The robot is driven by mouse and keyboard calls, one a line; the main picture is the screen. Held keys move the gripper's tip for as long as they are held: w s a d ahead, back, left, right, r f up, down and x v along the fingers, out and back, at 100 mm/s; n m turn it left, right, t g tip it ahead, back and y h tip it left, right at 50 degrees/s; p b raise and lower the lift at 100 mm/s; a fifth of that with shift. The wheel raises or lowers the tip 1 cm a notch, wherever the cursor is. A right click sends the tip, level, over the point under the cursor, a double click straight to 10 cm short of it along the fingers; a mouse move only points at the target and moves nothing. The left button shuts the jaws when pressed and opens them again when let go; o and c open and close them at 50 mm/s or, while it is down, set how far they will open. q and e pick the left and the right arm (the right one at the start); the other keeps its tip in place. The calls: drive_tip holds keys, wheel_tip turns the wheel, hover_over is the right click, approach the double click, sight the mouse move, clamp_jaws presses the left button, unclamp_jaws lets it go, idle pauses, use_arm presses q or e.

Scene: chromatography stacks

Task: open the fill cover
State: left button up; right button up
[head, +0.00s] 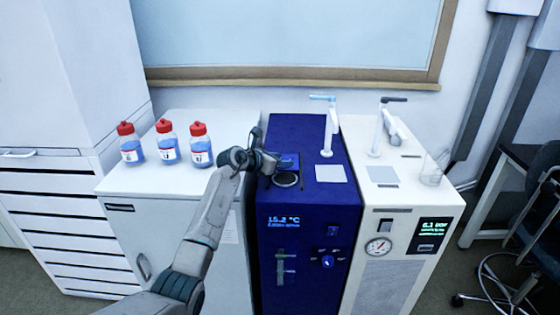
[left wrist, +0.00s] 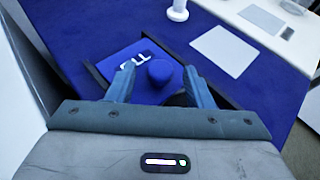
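The fill cover (head: 290,159) is a small blue panel on top of the dark blue machine (head: 312,128). In the left wrist view the cover (left wrist: 133,62) carries white lettering and a round blue knob (left wrist: 160,72). My left gripper (head: 270,163) is at the cover. Its fingers (left wrist: 159,86) are apart on either side of the knob, with visible gaps, so it looks open. My right gripper is not in view.
Three red-capped bottles (head: 167,143) stand on the white cabinet (head: 225,125) to the left. A white tap post (head: 328,130) rises behind the cover's right side. A white machine (head: 408,195) with a glass beaker (head: 432,170) stands to the right. The wall is behind.

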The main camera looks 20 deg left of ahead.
use_arm(q)
drive_tip(key=shift+s+a, duration=0.1)
drive_tip(key=shift+s, duration=0.05)
drive_tip(key=b+v, duration=0.1)
drive_tip(key=v, duration=0.8)
drive_tip(key=shift+s+a+r, duration=0.1)
drive_tip(key=shift+s+a, duration=0.05)
drive_tip(key=shift+s, duration=0.05)
drive_tip(key=shift+s+a+r, duration=0.15)
drive_tip(key=shift+s+r, duration=0.05)
drive_tip(key=shift+s, duration=0.15)
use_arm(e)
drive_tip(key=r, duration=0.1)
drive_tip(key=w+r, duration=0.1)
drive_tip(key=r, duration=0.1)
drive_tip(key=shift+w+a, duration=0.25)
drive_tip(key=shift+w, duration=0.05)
